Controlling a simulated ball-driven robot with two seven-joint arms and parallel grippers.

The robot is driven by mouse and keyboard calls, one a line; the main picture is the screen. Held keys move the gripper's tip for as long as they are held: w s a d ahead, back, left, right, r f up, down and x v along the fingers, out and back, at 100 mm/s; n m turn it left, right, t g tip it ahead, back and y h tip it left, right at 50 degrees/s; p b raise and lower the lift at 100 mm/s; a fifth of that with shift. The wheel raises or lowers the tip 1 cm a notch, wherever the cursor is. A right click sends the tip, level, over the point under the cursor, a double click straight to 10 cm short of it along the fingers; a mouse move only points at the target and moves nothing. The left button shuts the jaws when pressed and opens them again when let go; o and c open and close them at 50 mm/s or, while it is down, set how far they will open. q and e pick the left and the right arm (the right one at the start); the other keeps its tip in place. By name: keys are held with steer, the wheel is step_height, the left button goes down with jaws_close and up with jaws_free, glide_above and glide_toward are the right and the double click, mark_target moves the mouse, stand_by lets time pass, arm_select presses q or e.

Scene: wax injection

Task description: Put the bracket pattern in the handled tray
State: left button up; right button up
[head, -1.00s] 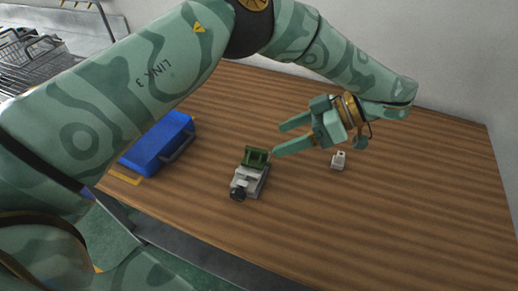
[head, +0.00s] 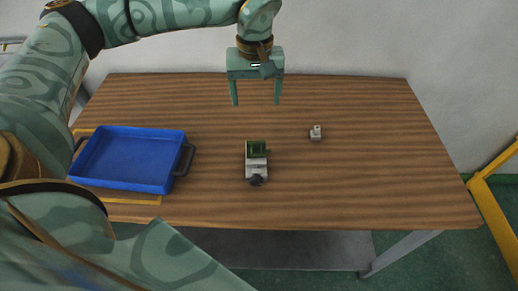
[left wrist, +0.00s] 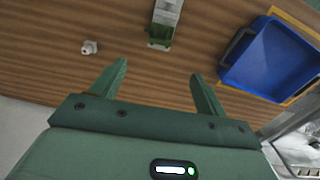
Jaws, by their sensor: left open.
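A green bracket-shaped piece (head: 257,148), which looks like the bracket pattern, sits at the far end of a grey vise-like fixture (head: 256,171) mid-table. It also shows in the left wrist view (left wrist: 159,37). The blue handled tray (head: 130,157) is on the table at the left, empty, with dark handles at its ends; it also shows in the left wrist view (left wrist: 268,58). My left gripper (head: 255,104) is open and empty, fingers pointing down, beyond the fixture and apart from the green piece. My right gripper is not in view.
A small pale block (head: 316,133) stands right of the fixture. A yellow outline (head: 130,198) lies on the table around the tray. The wooden table (head: 370,180) is clear at the right. A wall is behind it and a yellow rail (head: 495,208) stands at the right.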

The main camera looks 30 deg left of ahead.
arm_select(q)
steer(key=b, duration=0.2)
glide_above(256, 143)
steer(key=f, duration=1)
steer(key=shift+s+d+f, duration=0.1)
steer(key=shift+s+f, duration=0.1)
steer(key=shift+f+b, duration=0.3)
steer(key=shift+f, duration=0.1)
steer(key=f, duration=0.1)
steer(key=f+b, duration=0.1)
steer(key=f, duration=0.2)
steer(key=shift+w+f, duration=0.25)
steer(key=shift+f, duration=0.15)
steer(key=shift+r, duration=0.1)
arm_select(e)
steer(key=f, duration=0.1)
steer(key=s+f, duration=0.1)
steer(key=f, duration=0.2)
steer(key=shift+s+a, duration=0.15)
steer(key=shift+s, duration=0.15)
arm_select(q)
steer(key=c, duration=1.1)
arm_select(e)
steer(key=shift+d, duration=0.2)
arm_select(q)
steer(key=shift+c, duration=0.2)
